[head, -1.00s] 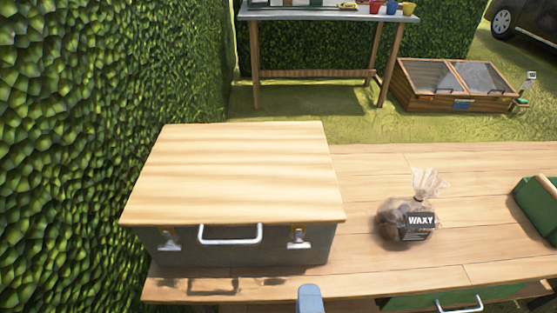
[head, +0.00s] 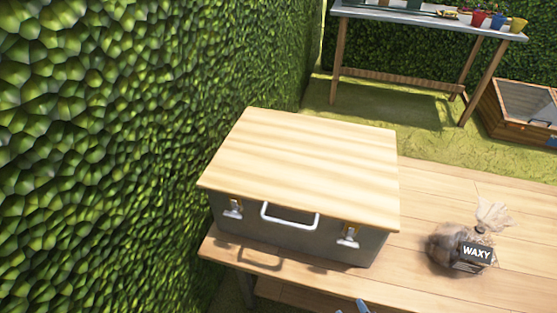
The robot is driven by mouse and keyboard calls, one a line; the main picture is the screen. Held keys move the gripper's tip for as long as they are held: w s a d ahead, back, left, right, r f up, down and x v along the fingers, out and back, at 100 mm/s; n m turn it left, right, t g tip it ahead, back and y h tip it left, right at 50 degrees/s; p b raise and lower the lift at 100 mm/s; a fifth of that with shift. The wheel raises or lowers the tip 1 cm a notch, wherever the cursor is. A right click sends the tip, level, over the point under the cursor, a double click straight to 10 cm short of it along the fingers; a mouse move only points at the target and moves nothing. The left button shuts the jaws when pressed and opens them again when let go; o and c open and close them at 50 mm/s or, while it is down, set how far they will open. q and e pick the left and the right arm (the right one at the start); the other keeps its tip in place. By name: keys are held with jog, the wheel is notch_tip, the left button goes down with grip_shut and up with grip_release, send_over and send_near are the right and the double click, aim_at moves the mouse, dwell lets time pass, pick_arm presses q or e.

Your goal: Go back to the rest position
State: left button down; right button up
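No gripper shows clearly in the head view. A small blue-grey piece at the bottom edge, right of centre, seems to be part of my own arm, and I cannot tell which part. A grey metal box with a light wooden lid (head: 305,165) stands shut on the wooden table (head: 420,285). Its handle (head: 290,216) and two latches face me. A bag labelled WAXY (head: 462,250) sits on the table to the right of the box.
A tall green hedge (head: 110,140) fills the left side, close to the table. A potting bench (head: 425,15) with coloured pots stands behind on the grass. A wooden cold frame (head: 510,118) is at the right edge. The table between box and bag is clear.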

pick_arm(q)
notch_tip(320, 180, up, 7)
jog(key=t+p, duration=0.1)
jog(key=p, duration=0.5)
jog(key=shift+w+r, duration=0.2)
jog(key=shift+w, duration=0.15)
pick_arm(e)
jog(key=s+d+r+m, duration=0.2)
jog(key=s+d+m, duration=0.1)
jog(key=d, duration=0.3)
jog(key=s+d+r+m, duration=0.2)
jog(key=s+d+m, duration=0.1)
jog(key=d, duration=0.2)
jog(key=shift+s+d+r+g+h, duration=0.3)
jog(key=shift+s+d+g, duration=0.05)
jog(key=shift+d+g, duration=0.05)
